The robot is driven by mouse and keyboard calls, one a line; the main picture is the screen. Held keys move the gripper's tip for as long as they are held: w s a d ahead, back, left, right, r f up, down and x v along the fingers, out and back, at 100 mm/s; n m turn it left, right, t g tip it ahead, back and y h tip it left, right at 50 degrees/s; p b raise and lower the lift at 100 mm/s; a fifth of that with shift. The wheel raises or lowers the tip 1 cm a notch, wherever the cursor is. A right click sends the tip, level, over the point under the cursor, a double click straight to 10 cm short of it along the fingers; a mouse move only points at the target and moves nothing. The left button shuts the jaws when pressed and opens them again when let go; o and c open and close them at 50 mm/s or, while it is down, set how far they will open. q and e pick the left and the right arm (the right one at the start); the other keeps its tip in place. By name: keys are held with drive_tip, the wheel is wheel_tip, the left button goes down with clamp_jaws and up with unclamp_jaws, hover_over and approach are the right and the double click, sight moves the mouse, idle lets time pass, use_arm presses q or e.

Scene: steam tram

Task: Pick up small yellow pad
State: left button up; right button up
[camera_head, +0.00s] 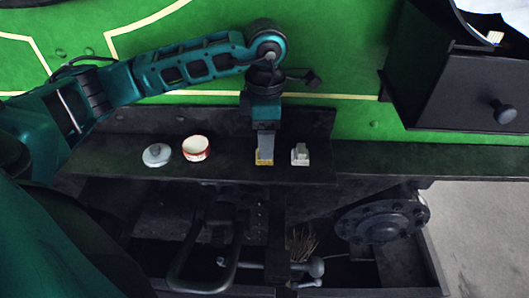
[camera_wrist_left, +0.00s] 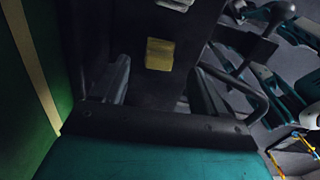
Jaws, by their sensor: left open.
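The small yellow pad (camera_head: 264,161) lies on the dark shelf (camera_head: 225,172), partly hidden by my left gripper in the head view. In the left wrist view the yellow pad (camera_wrist_left: 160,54) shows whole on the dark surface, between the lines of the two fingers and just beyond their tips. My left gripper (camera_head: 265,150) points down right above the pad. In the left wrist view my left gripper (camera_wrist_left: 160,67) is open, with nothing held between its fingers. I cannot tell whether a finger touches the pad. My right gripper is not in view.
A white block (camera_head: 300,155) stands close to the right of the pad. A red and white tin (camera_head: 196,148) and a grey lid (camera_head: 157,155) are to its left. The green wall (camera_head: 330,50) rises behind the shelf. A black drawer box (camera_head: 450,85) juts out at upper right.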

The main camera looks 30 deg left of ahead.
use_arm(q)
wheel_tip(320, 180, down, 4)
drive_tip(key=shift+a+f, duration=0.1)
drive_tip(key=shift+f, duration=0.15)
drive_tip(key=shift+c, duration=0.3)
drive_tip(key=c, duration=1.1)
